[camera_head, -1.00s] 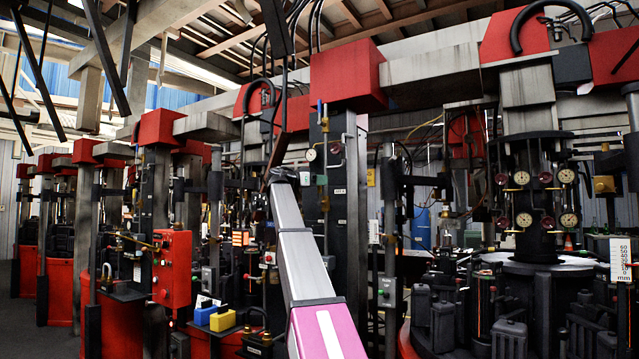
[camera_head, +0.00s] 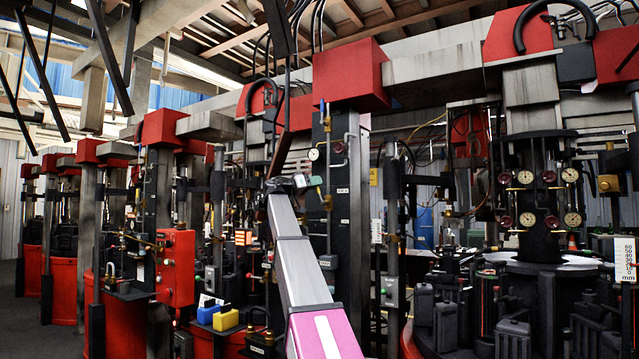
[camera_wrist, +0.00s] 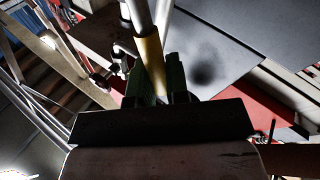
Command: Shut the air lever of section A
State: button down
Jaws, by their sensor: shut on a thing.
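My gripper (camera_head: 314,182) is at the dark column (camera_head: 342,240) with a small white label, too small to read surely, beside a thin upright pipe with a gauge. In the wrist view my gripper (camera_wrist: 157,85) has its two dark green fingers closed around a yellow part (camera_wrist: 150,58). This part appears to be the air lever of section A; the fingers hide its lower end. A grey pipe runs on above it in the wrist view. The lever's exact angle cannot be told.
A round gauge (camera_head: 313,154) and a blue-handled fitting (camera_head: 322,112) sit above my gripper on the same column. A red control box (camera_head: 175,268) stands to the left. Gauges and machinery crowd the right. In the wrist view a grey panel (camera_wrist: 235,45) lies close by.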

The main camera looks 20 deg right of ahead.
jog(key=w+a+f+n+t, duration=0.1)
jog(key=w+f+n+t, duration=0.1)
jog(key=n+t, duration=0.3)
jog(key=w+a+f+n+t, duration=0.2)
jog(key=f+n+t, duration=0.3)
jog(key=n, duration=0.8)
jog(key=shift+a+t, duration=0.25)
jog(key=shift+t, duration=0.35)
jog(key=shift+w+f, duration=0.1)
jog(key=shift+w, duration=0.05)
jog(key=c, duration=1.1)
grip_release()
jog(key=v, duration=1)
jog(key=shift+a+f, duration=0.2)
jog(key=shift+f, duration=0.2)
